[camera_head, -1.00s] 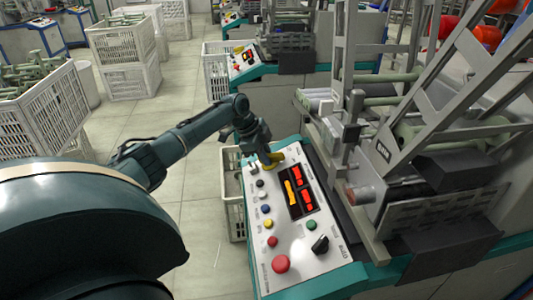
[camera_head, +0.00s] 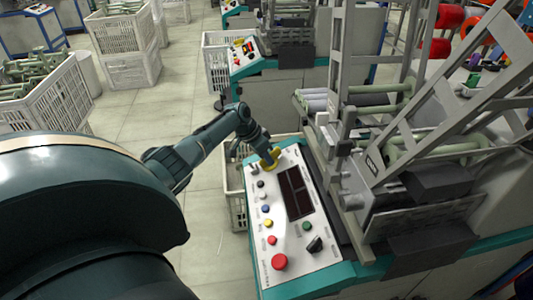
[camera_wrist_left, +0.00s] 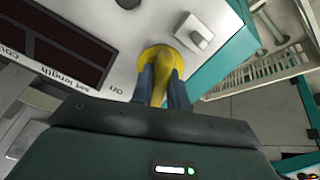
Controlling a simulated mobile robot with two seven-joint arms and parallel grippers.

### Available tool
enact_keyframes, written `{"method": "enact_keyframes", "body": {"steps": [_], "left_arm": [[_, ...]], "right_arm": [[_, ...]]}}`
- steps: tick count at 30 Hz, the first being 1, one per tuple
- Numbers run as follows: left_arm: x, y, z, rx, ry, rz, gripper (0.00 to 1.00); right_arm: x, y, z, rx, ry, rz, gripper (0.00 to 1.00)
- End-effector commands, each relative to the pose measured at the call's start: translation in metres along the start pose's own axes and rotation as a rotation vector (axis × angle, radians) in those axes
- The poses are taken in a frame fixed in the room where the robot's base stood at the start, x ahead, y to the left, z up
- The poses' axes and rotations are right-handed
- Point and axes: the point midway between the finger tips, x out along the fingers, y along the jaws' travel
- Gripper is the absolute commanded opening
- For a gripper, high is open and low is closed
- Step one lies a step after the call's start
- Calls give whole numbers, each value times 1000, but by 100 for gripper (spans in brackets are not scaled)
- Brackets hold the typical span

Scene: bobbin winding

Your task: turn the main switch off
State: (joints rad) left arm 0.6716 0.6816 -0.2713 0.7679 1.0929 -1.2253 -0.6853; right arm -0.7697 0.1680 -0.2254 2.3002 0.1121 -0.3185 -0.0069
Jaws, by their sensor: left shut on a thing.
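The main switch is a yellow rotary knob (camera_head: 275,163) at the far end of the white control panel (camera_head: 295,262). In the left wrist view the yellow knob (camera_wrist_left: 157,54) has a round base and a raised handle. My left gripper (camera_head: 267,157) reaches down over it. In the wrist view the fingers of my left gripper (camera_wrist_left: 162,88) are shut on the handle, one on each side. The display (camera_head: 295,192) on the panel is dark. The lettering "on" shows beside the knob in the wrist view. My right gripper is not in view.
The panel also has a red button (camera_head: 279,261), a black knob (camera_head: 314,243) and several small coloured buttons. The machine's metal frame (camera_head: 345,120) rises to the right. A white crate (camera_head: 235,190) stands left of the panel. Open floor lies farther left.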

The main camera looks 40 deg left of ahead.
Motion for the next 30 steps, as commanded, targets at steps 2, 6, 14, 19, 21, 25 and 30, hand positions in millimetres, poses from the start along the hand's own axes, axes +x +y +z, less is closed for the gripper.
{"method": "enact_keyframes", "body": {"steps": [2, 6, 14, 19, 21, 25, 30], "left_arm": [[-1, 1, 0, -41, -1, 2, 0], [-1, 0, 0, -96, -1, 0, 0], [0, 0, 0, -143, -1, -1, 0], [0, 0, 0, -148, -1, -1, 0], [0, 0, 0, -148, 0, -1, 0], [0, 0, 0, -148, 0, -1, 0], [0, 0, 0, -146, 0, -1, 29]], "right_arm": [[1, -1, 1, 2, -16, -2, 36], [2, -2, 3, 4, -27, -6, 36], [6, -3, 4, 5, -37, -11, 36], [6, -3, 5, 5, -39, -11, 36], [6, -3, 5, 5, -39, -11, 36], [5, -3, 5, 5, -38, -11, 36], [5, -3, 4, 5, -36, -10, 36]]}}
